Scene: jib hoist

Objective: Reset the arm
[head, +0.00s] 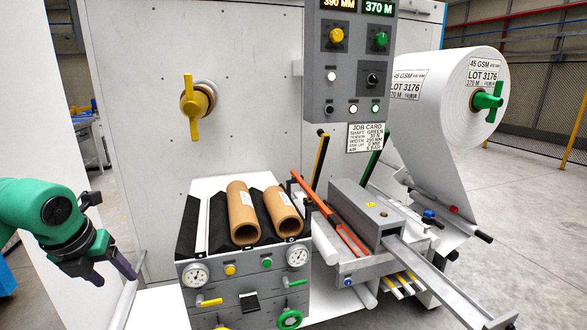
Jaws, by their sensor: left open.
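My left arm, green with dark joints, comes in from the left edge. My left gripper (110,272) is open and empty, pointing down and to the right, left of the cradle with the cardboard cores and apart from it. My right gripper is not in view. The grey machine (245,90) fills the middle. A yellow handle on a shaft (195,105) sticks out of its panel. No jib hoist can be made out.
Two cardboard cores (242,212) lie on a dark cradle above a gauge panel (245,285). A control box (345,75) hangs over a job card (366,137). A white roll (445,95) with a green handle (488,101) is at right. Orange bars (330,215) lean beside a grey rail (440,275). Floor at right is clear.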

